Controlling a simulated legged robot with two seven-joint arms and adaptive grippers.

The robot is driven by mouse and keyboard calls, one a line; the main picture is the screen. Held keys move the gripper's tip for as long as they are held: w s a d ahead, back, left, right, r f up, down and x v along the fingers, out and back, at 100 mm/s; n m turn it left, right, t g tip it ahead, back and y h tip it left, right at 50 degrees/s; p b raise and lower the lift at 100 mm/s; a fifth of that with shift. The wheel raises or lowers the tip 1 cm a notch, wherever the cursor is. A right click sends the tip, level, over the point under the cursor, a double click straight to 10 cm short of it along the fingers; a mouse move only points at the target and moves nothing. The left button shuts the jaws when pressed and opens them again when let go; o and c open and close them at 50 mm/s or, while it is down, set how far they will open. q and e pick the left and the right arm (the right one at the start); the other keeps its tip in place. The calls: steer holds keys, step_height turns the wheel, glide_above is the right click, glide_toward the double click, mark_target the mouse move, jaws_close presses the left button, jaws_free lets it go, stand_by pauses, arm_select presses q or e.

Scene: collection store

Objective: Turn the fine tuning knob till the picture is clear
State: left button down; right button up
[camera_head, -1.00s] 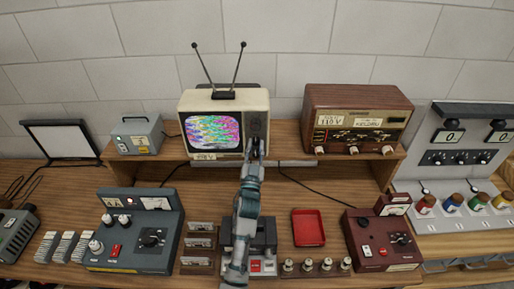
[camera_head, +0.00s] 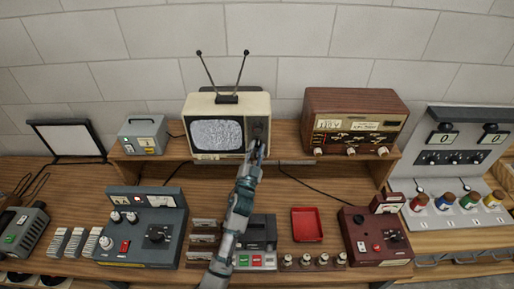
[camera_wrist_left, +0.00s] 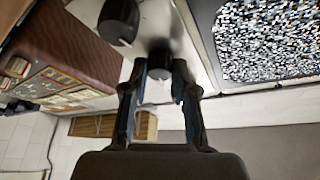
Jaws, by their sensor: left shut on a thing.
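The television (camera_head: 228,103) is cream with two antennas and stands on the wooden shelf. Its screen (camera_head: 216,134) shows grey static; static also fills the screen in the left wrist view (camera_wrist_left: 268,40). My left gripper (camera_head: 257,148) is at the lower right of the television's front. In the left wrist view my left gripper (camera_wrist_left: 157,82) has its fingers on either side of a small dark knob (camera_wrist_left: 160,65) and is shut on it. A larger black knob (camera_wrist_left: 118,20) sits beside it. No knob label is readable. My right gripper is not in view.
A brown radio (camera_head: 354,122) stands right of the television, and a small grey box (camera_head: 142,136) stands left. Below are a blue-grey control unit (camera_head: 145,228), a red tray (camera_head: 306,225) and a dark red unit (camera_head: 376,235). My left arm crosses above the table's middle.

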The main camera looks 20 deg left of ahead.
arm_select(q)
steer(key=shift+f, duration=0.35)
steer(key=c, duration=1.1)
jaws_free()
steer(key=shift+a, duration=0.1)
steer(key=shift+o, duration=1)
steer(key=shift+w, duration=0.25)
steer(key=shift+s+a, duration=0.1)
steer(key=v, duration=1.1)
steer(key=shift+s+f, duration=0.15)
steer(key=shift+s, duration=0.2)
